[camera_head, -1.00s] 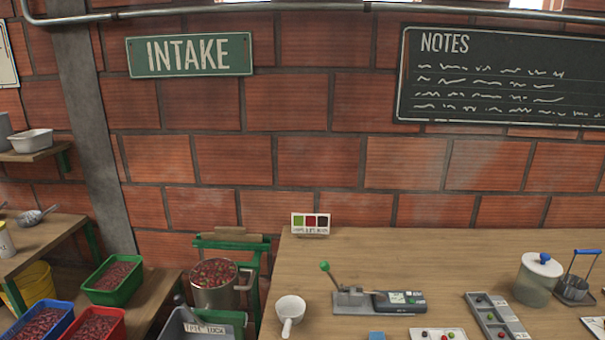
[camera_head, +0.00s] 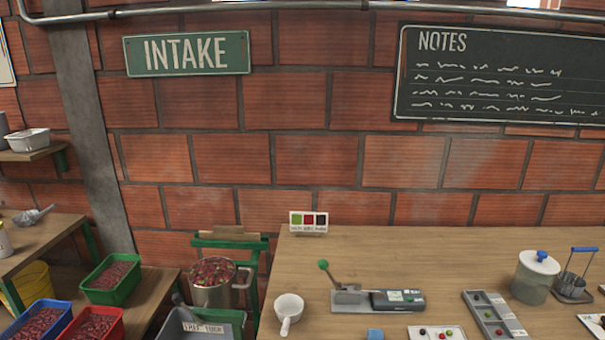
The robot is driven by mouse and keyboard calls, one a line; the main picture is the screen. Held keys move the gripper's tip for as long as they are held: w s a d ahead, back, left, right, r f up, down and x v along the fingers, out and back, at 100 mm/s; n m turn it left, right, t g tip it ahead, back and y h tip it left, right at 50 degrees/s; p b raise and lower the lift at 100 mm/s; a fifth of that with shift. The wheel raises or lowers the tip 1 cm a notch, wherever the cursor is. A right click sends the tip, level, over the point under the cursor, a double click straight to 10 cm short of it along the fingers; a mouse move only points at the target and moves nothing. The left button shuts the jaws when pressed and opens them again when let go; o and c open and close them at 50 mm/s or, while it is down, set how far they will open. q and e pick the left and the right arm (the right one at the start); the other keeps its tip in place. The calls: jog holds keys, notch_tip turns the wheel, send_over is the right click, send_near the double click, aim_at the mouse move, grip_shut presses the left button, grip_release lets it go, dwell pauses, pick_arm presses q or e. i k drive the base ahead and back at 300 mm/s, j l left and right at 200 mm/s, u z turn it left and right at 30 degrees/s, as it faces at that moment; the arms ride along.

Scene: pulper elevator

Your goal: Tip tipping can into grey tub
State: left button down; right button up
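A metal can (camera_head: 212,294) full of red and some green cherries, which looks like the tipping can, stands upright at the lower left of the head view. A green frame (camera_head: 231,243) is beside and behind it. A grey tub (camera_head: 178,331) with a pale label sits just in front of the can, cut off by the bottom edge. Most of the tub's inside is hidden below the picture. Neither my left nor my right gripper is in view.
Green (camera_head: 112,291), blue (camera_head: 20,338) and red (camera_head: 115,334) crates of cherries sit at the left. A wooden table (camera_head: 440,250) at the right holds a white cup (camera_head: 289,308), a lever device (camera_head: 352,298), sample trays (camera_head: 492,318) and a lidded jar (camera_head: 536,280).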

aim_at(213, 281)
jog(key=i+j+u, duration=0.15)
jog(key=i+j, duration=0.15)
jog(key=j, duration=0.15)
jog(key=i+j+u, duration=0.15)
jog(key=i+j, duration=0.2)
jog(key=j, duration=0.1)
